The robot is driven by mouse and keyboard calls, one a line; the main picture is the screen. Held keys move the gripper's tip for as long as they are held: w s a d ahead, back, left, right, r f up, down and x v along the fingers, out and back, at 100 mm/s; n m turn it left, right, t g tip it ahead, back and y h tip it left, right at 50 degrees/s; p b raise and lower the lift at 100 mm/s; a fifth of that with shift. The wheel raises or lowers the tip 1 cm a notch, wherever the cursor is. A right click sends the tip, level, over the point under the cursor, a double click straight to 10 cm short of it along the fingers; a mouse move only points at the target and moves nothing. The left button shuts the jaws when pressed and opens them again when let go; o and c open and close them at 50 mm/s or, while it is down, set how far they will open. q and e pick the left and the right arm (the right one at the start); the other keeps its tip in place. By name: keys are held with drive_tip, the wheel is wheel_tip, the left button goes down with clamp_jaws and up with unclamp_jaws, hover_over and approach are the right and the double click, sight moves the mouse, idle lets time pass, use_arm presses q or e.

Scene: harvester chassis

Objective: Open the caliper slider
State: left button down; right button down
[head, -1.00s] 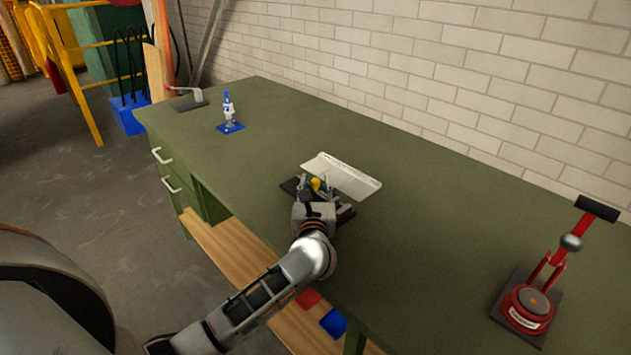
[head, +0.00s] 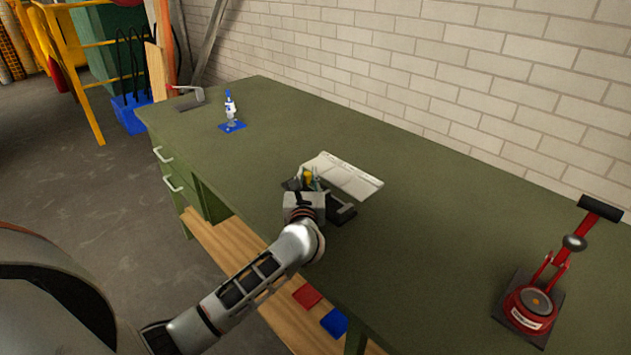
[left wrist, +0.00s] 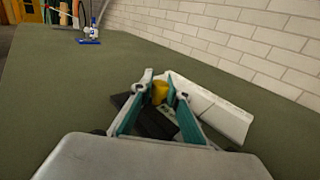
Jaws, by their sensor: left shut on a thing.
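The caliper slider shows as a small yellow knob (left wrist: 160,92) on a dark block (left wrist: 152,119) on the green bench. My left gripper (left wrist: 160,86) has its two fingers on either side of the yellow knob and is shut on it. In the head view, the gripper (head: 307,180) is at the dark block, in front of the white plate (head: 345,177). The gripper body hides much of the block and any scale on it. My right gripper is not in view.
A blue and white device (head: 230,112) stands on a blue base at the far left of the bench (head: 420,240). A red lever press (head: 535,300) stands at the right. A brick wall (head: 440,60) runs behind. The bench is clear between these things.

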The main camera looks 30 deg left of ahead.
use_arm(q)
drive_tip(key=shift+a, duration=0.2)
drive_tip(key=shift+d, duration=0.1)
drive_tip(key=c, duration=1.9)
unclamp_jaws()
drive_tip(key=v, duration=1.2)
